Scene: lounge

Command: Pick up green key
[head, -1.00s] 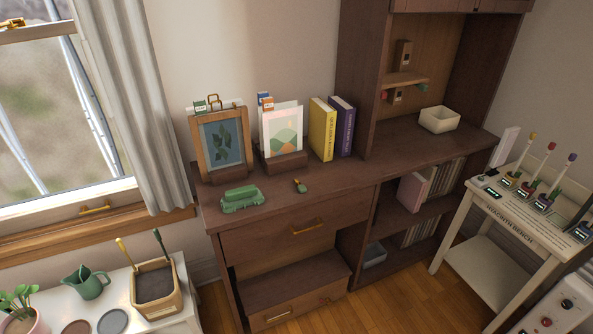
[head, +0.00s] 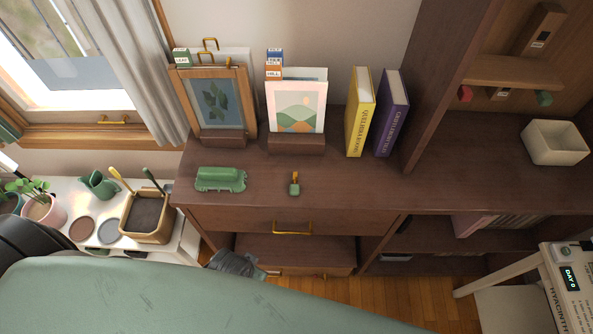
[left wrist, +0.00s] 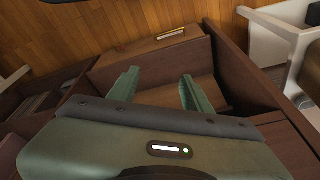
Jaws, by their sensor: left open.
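The small green key (head: 294,184) with a gold upper end lies on the brown desk top, in front of the picture card stand and right of the green toy car (head: 221,179). My left gripper (left wrist: 160,85) is open and empty in the left wrist view, its two green fingers spread over the lower drawer area. In the head view part of my left gripper shows low, in front of the desk and below the key, apart from it. The key cannot be made out in the left wrist view. My right gripper is not in view.
A framed leaf picture (head: 215,105), a landscape card (head: 297,105), a yellow book (head: 359,112) and a purple book (head: 392,112) stand behind. The upper drawer has a gold handle (head: 292,229). Below it, the lower drawer (left wrist: 150,50) stands out. The desk top right of the key is clear.

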